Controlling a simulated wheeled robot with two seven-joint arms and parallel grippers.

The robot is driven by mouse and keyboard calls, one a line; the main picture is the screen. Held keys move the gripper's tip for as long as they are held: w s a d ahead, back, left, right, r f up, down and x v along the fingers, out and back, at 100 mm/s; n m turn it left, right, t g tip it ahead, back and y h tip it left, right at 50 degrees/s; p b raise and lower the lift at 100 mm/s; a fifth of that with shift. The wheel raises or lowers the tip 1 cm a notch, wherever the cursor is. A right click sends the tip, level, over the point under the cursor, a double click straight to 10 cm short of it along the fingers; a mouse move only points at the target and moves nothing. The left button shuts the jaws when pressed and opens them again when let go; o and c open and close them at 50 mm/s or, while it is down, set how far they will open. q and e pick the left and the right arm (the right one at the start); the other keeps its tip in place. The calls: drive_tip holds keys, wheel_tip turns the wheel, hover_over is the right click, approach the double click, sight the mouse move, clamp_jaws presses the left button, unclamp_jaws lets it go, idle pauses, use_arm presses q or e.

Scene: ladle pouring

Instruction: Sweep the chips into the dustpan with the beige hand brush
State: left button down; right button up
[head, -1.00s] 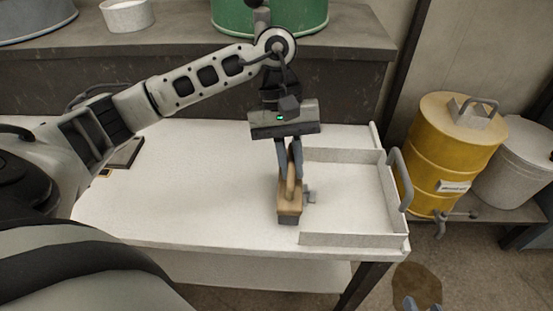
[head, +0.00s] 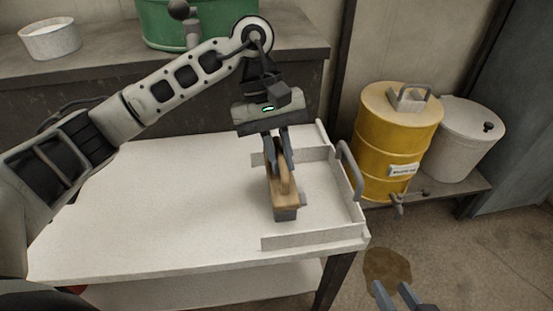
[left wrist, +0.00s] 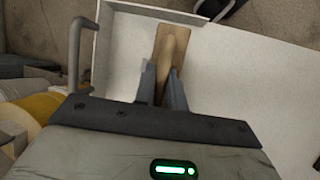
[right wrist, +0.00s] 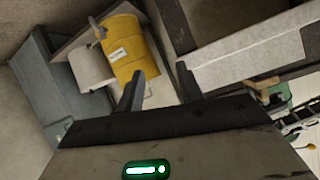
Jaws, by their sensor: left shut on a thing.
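The beige hand brush (head: 284,192) has a wooden block and dark bristles at its lower edge. My left gripper (head: 279,168) is shut on its handle; the left wrist view also shows the brush (left wrist: 170,50) between the fingers. The brush is between the side walls of the white dustpan (head: 315,239), just inside its open left side. Small grey pieces (head: 304,199), likely chips, show at the brush's right side; others may be hidden behind it. My right gripper (head: 392,292) is open and empty, off the table's front right; its fingers (right wrist: 160,85) are apart in the right wrist view.
The dustpan's grey handle (head: 350,170) rises at the table's right edge. The white table (head: 150,215) is clear left of the brush. A yellow drum (head: 397,140) and a white bin (head: 457,140) stand at the right. A dark counter (head: 60,75) runs behind.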

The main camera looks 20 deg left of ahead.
use_arm(q)
drive_tip(key=shift+a+r+p, duration=0.15)
drive_tip(key=shift+r+p, duration=0.7)
drive_tip(key=shift+r, duration=1.25)
drive_tip(key=shift+s+r, duration=0.1)
drive_tip(key=shift+r, duration=0.1)
use_arm(e)
drive_tip(key=shift+s+d+f+g+h, duration=0.1)
drive_tip(key=shift+d+f+g+h, duration=0.2)
drive_tip(key=shift+f+g, duration=0.35)
drive_tip(key=shift+f, duration=0.1)
